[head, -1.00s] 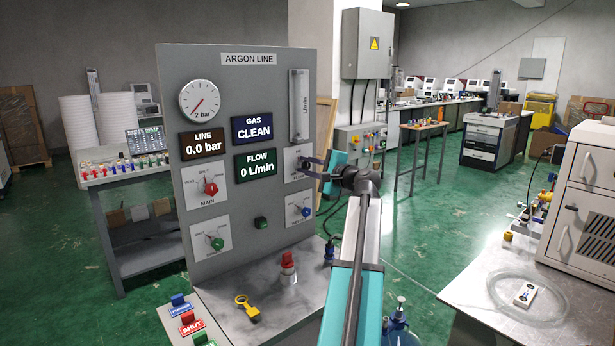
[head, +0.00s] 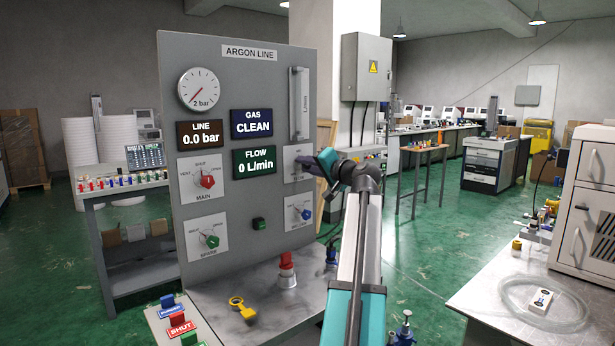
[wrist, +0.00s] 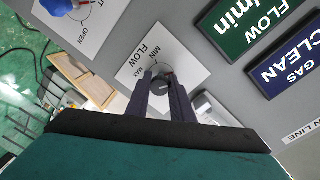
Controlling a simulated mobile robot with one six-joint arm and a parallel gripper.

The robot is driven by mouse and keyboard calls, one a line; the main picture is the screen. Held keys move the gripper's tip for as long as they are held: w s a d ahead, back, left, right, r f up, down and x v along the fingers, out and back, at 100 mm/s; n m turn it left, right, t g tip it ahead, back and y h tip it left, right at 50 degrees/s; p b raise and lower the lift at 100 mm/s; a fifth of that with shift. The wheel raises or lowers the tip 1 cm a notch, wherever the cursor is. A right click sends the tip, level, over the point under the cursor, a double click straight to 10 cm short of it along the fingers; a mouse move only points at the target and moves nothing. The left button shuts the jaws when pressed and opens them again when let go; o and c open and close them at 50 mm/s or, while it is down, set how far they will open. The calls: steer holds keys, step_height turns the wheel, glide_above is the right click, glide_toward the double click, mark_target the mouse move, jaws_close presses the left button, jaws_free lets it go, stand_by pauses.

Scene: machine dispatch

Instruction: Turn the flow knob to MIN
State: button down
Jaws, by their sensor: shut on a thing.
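The grey ARGON LINE panel (head: 225,100) stands upright at the left of centre in the head view. The flow knob (wrist: 162,85) is a dark round knob on a white plate marked MIN, FLOW and MAX in the wrist view. My gripper (wrist: 162,90) is shut on it, one finger on each side. In the head view my gripper (head: 312,167) covers the knob, and part of its plate (head: 291,162) shows. The knob's pointer is too small to read surely. The flow display (head: 254,163) reads 0 L/min.
The panel also carries a red main knob (head: 207,181), a green spare knob (head: 212,241) and a blue knob (head: 305,214). A yellow tag (head: 242,306) and a red-topped fitting (head: 286,270) sit on the ledge. A bench (head: 480,300) stands at right.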

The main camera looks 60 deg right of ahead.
steer(key=n+b, duration=0.4)
steer(key=shift+f+b, duration=0.35)
steer(key=n+b, duration=0.5)
steer(key=shift+h+b, duration=0.3)
steer(key=n+b, duration=0.4)
steer(key=shift+n+t+b, duration=0.3)
steer(key=shift+n, duration=0.1)
steer(key=n+b, duration=0.2)
steer(key=n, duration=0.1)
steer(key=shift+r+b, duration=0.1)
steer(key=shift+b, duration=0.25)
steer(key=shift+r+n+b, duration=0.15)
steer(key=shift+n+b, duration=0.25)
steer(key=shift+n, duration=0.2)
steer(key=c, duration=1.6)
jaws_free()
steer(key=shift+o, duration=0.2)
steer(key=shift+s+a, duration=0.1)
